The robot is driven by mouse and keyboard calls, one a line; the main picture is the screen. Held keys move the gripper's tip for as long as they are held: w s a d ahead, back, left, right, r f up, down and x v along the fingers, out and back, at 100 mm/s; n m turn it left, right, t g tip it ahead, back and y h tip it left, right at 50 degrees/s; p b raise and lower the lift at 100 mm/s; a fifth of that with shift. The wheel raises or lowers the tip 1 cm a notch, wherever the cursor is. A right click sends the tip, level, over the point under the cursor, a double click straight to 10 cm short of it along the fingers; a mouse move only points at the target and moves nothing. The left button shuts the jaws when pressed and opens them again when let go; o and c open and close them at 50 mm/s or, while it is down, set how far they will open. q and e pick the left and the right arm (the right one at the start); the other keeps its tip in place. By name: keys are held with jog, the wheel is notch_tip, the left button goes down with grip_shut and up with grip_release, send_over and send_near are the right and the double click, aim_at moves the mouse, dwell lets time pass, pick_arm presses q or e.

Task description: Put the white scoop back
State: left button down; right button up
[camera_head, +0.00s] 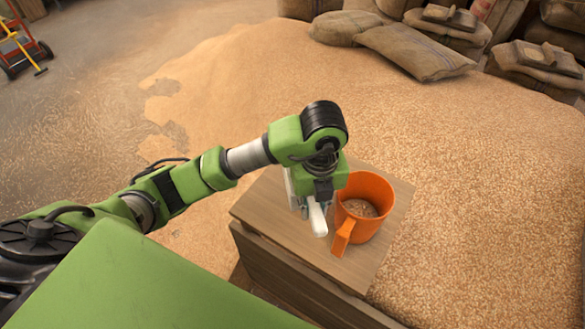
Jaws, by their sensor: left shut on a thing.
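My left gripper (312,200) points down over the wooden box top and is shut on the white scoop (318,220). A white rounded end, like a handle, shows below the jaws; the rest of the scoop is mostly hidden behind the gripper. I cannot tell whether the scoop touches the wood. An orange bucket (375,190) with an orange handle at its front stands upright just right of the gripper, with some grain inside. My right gripper is not in view.
The wooden box (345,272) stands in a large grain heap (470,190). Its top is bare left of the gripper and in front of the bucket. Stuffed sacks (415,50) lie at the back. A red hand truck (25,45) is at the far left on open floor.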

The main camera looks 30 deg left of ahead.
pick_arm(q)
jog(key=w+a+f, duration=0.1)
jog(key=a, duration=0.1)
jog(key=w+a+f+p, duration=0.1)
jog(key=w+a, duration=0.1)
jog(key=w+a+f+p, duration=0.1)
jog(key=w+a, duration=0.1)
jog(key=shift+a+f, duration=0.15)
jog(key=shift+a, duration=0.2)
jog(key=w+a+f, duration=0.2)
jog(key=f, duration=0.1)
jog(key=w+a+f, duration=0.1)
jog(key=f, duration=0.1)
jog(key=shift+w+f+p, duration=0.15)
jog(key=shift+f+p, duration=0.05)
jog(key=shift+p, duration=0.1)
jog(key=shift+w+a+f, duration=0.1)
jog(key=shift+a+f, duration=0.05)
jog(key=shift+w+a+f, duration=0.1)
jog(key=shift+a+f, duration=0.05)
jog(key=shift+f, duration=0.1)
notch_tip(320, 180, down, 2)
jog(key=shift+f, duration=0.2)
jog(key=shift+w+f, duration=0.1)
jog(key=shift+f, duration=0.35)
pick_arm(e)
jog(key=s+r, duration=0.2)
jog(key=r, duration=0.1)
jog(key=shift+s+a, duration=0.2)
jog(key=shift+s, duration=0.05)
